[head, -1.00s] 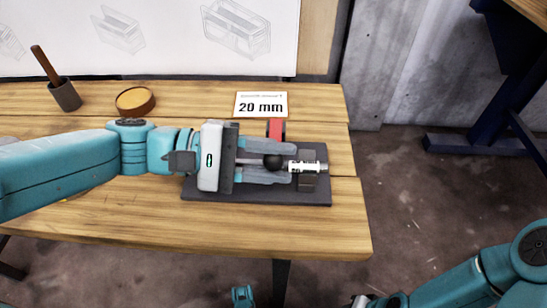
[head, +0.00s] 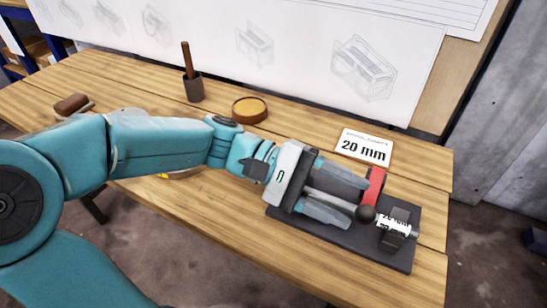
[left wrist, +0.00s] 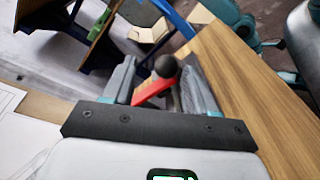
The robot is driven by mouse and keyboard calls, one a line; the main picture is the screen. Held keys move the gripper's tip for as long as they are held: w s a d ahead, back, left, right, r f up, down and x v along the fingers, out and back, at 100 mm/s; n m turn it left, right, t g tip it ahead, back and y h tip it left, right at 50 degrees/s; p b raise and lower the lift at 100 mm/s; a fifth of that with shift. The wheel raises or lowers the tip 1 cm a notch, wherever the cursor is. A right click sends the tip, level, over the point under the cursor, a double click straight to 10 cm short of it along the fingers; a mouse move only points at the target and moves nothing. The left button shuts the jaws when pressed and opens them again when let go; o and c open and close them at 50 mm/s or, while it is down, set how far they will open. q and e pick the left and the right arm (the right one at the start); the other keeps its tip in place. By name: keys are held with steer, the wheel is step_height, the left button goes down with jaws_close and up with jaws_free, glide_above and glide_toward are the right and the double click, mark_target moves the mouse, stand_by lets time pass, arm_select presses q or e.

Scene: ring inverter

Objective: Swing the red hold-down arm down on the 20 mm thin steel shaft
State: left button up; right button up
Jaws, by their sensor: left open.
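The red hold-down arm (head: 376,187) stands at the fixture's back edge in the head view, with a black ball knob (head: 366,213) near its front end. The red arm (left wrist: 155,87) and knob (left wrist: 166,66) also show in the left wrist view. The steel shaft's white-labelled end (head: 393,221) lies at the right dark block (head: 401,238). A grey rod runs between my fingers; whether it is the same shaft is unclear. My left gripper (head: 356,203) is open, its fingertips either side of the knob. Contact cannot be told. My right gripper is out of view.
The fixture's dark base plate (head: 340,246) lies on the wooden bench (head: 200,215) near its right end. A "20 mm" card (head: 364,147) lies behind it. A round tan-topped dish (head: 250,110), a cup with a handle (head: 193,88) and a brown block (head: 71,103) stand farther left.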

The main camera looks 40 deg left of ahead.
arm_select(q)
steer(key=p+v, duration=0.2)
steer(key=v, duration=1)
steer(key=shift+a+r, duration=0.1)
